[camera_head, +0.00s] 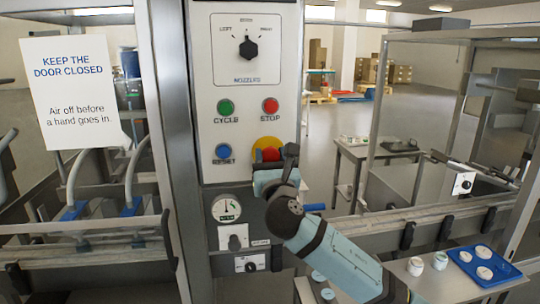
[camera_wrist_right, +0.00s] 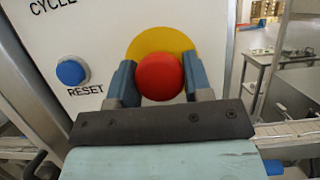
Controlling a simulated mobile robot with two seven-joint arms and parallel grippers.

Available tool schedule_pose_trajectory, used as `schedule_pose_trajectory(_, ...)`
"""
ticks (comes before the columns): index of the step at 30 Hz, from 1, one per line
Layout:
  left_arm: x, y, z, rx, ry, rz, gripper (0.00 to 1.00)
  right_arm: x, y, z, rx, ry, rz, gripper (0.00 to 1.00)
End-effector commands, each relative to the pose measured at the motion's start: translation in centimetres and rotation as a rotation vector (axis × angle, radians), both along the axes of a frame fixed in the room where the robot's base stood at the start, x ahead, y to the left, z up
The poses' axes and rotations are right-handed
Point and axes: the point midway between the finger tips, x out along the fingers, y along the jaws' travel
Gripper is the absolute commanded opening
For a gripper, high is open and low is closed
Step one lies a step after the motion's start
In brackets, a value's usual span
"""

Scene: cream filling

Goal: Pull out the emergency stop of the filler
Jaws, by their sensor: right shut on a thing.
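The emergency stop is a red mushroom button (camera_head: 268,154) on a yellow disc (camera_head: 266,142), low on the right of the filler's white control panel (camera_head: 228,75). It also shows in the right wrist view as a red knob (camera_wrist_right: 160,76) in front of its yellow disc (camera_wrist_right: 160,42). My right gripper (camera_head: 272,160) is at the button in the head view. In the right wrist view its two blue-grey fingers (camera_wrist_right: 160,82) stand at the left and right sides of the knob, shut on it. My left gripper is not in view.
The panel also has a blue RESET button (camera_head: 223,152), a green CYCLE button (camera_head: 225,107), a red STOP button (camera_head: 270,105) and a black NOZZLES selector (camera_head: 248,47). A gauge (camera_head: 226,208) sits below. A blue tray (camera_head: 482,266) with white jars is at the lower right.

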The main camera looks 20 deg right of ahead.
Motion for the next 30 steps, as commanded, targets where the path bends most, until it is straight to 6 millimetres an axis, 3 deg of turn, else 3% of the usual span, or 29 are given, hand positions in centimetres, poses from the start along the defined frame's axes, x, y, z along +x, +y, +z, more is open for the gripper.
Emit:
schedule_pose_trajectory(3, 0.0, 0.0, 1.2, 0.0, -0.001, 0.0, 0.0, -0.8, 0.3, 0.1, -0.001, 0.005, 0.002, 0.04)
schedule_pose_trajectory(10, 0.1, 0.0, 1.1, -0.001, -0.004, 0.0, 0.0, -0.8, 0.3, -0.1, 0.0, 0.004, 0.003, 0.03)
schedule_pose_trajectory(11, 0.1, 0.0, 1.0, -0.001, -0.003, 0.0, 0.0, -0.8, 0.3, -0.2, 0.0, 0.004, 0.003, 0.48)
schedule_pose_trajectory(14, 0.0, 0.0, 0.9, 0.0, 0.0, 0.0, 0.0, -0.8, 0.3, -0.2, 0.0, 0.004, 0.003, 0.71)
schedule_pose_trajectory(24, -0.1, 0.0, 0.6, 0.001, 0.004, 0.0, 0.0, -1.0, 0.3, -0.3, 0.0, 0.003, 0.002, 0.72)
schedule_pose_trajectory(30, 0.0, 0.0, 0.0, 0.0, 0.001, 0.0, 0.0, -3.5, 1.0, -1.5, 0.0, 0.005, 0.005, 0.72)
